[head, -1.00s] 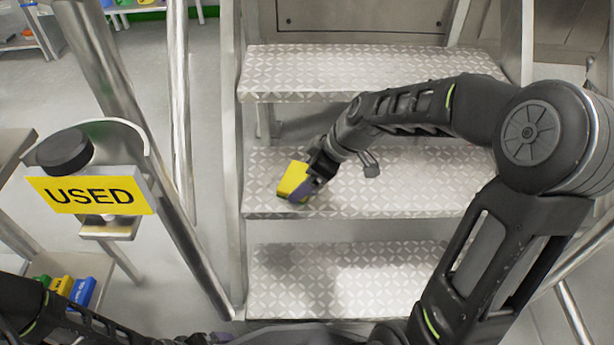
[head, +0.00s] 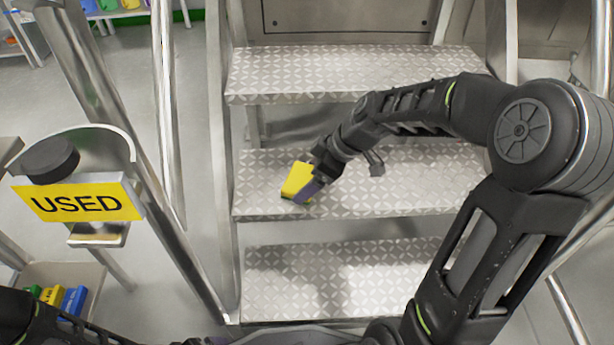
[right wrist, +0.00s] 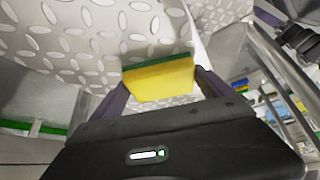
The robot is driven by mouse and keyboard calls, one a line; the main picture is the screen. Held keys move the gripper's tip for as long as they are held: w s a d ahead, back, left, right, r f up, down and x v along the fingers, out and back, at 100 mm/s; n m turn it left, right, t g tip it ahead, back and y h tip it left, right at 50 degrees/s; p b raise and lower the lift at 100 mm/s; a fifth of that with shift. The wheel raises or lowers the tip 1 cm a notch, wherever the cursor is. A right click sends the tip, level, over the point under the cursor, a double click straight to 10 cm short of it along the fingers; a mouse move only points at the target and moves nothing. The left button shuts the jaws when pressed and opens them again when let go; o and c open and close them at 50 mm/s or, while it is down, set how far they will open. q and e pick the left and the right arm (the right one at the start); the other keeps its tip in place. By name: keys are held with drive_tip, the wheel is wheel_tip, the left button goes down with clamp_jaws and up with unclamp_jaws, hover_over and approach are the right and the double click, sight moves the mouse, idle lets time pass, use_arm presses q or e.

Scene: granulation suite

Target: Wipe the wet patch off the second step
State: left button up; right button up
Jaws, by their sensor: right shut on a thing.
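My right gripper (head: 318,176) has purple fingers and is shut on a yellow sponge with a green layer (head: 296,181). It holds the sponge low at the left front part of the middle step (head: 420,190), which has a patterned metal tread. In the right wrist view the sponge (right wrist: 160,80) sits between the fingers, its green side against or close to the tread. I cannot make out a clear wet patch on the middle step; the arm and sponge hide part of it. Only my left forearm shows at the bottom left; its gripper is barely visible at the bottom edge.
Another step (head: 350,72) is above and a lower step (head: 340,290) below, with a shadowed area. A metal handrail (head: 165,110) runs at the left.

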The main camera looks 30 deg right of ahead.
sight(325, 188)
drive_tip(key=shift+s+d+f, duration=0.15)
drive_tip(key=shift+d+f, duration=0.05)
drive_tip(key=shift+s+d+r, duration=0.1)
drive_tip(key=shift+s+d, duration=0.25)
drive_tip(key=shift+d, duration=0.3)
drive_tip(key=shift+s+d, duration=0.3)
drive_tip(key=shift+d, duration=0.35)
drive_tip(key=shift+s+d+r, duration=0.1)
drive_tip(key=shift+s+d, duration=0.25)
drive_tip(key=shift+d, duration=0.4)
drive_tip(key=shift+s+d+r, duration=0.1)
drive_tip(key=shift+s+d, duration=0.2)
drive_tip(key=shift+d, duration=0.4)
drive_tip(key=shift+s+d+f, duration=0.1)
drive_tip(key=shift+s+d, duration=0.25)
drive_tip(key=shift+d, duration=0.35)
drive_tip(key=shift+s+d+f, duration=0.1)
drive_tip(key=shift+s+d, duration=0.25)
drive_tip(key=shift+d, duration=0.35)
